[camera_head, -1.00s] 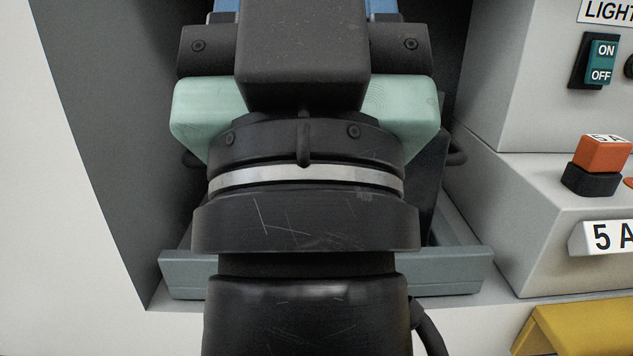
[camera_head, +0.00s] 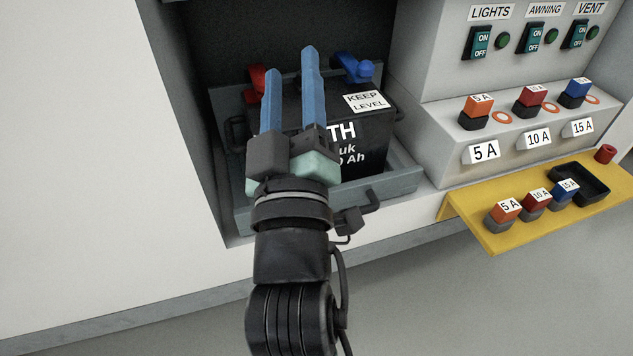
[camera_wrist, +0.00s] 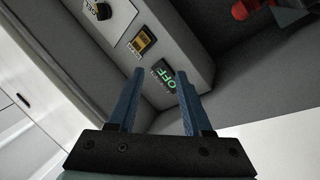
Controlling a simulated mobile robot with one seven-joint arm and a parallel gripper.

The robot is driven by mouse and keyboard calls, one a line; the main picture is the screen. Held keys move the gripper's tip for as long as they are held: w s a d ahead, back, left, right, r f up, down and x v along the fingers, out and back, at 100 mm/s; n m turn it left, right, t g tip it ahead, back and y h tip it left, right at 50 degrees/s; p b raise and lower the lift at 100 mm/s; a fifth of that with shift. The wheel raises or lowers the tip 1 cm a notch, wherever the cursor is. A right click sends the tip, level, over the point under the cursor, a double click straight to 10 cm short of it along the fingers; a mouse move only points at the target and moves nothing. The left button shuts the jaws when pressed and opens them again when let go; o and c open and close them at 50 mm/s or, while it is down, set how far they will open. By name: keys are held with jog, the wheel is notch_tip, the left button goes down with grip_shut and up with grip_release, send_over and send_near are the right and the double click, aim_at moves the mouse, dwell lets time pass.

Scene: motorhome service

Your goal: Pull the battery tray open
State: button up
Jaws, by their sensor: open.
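The grey battery tray (camera_head: 400,183) sits in the dark compartment at the picture's centre. It holds a black battery (camera_head: 372,155) with a "KEEP LEVEL" label, a red clamp (camera_head: 257,82) and a blue clamp (camera_head: 354,69). A dark handle (camera_head: 371,202) shows on the tray's front, right of my wrist; part of that front is hidden by my arm. My gripper (camera_head: 290,62) is open and empty, its two blue fingers pointing up in front of the battery. In the wrist view the fingers (camera_wrist: 160,73) are apart with nothing between them.
Right of the compartment is a panel with switches (camera_head: 482,42) and fuses (camera_head: 478,108). A yellow shelf (camera_head: 470,225) with several fuses and a black dish (camera_head: 580,184) juts out below it. Floor to the lower right is clear.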

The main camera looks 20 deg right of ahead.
jog(key=s+d+f+n+g+p, duration=0.1)
jog(key=s+f+n+g+p, duration=0.15)
jog(key=f, duration=0.65)
jog(key=s+d+f+n+g+p, duration=0.1)
jog(key=s+d+f+n+g, duration=0.2)
jog(key=f, duration=0.6)
jog(key=s+f+n+g+p, duration=0.1)
jog(key=s+f+n+p, duration=0.3)
jog(key=f, duration=0.6)
jog(key=shift+n, duration=0.25)
jog(key=b+x, duration=0.2)
jog(key=x, duration=0.4)
jog(key=b+x, duration=0.2)
jog(key=x, duration=0.5)
jog(key=shift+w+r, duration=0.2)
jog(key=shift+c, duration=0.2)
grip_shut()
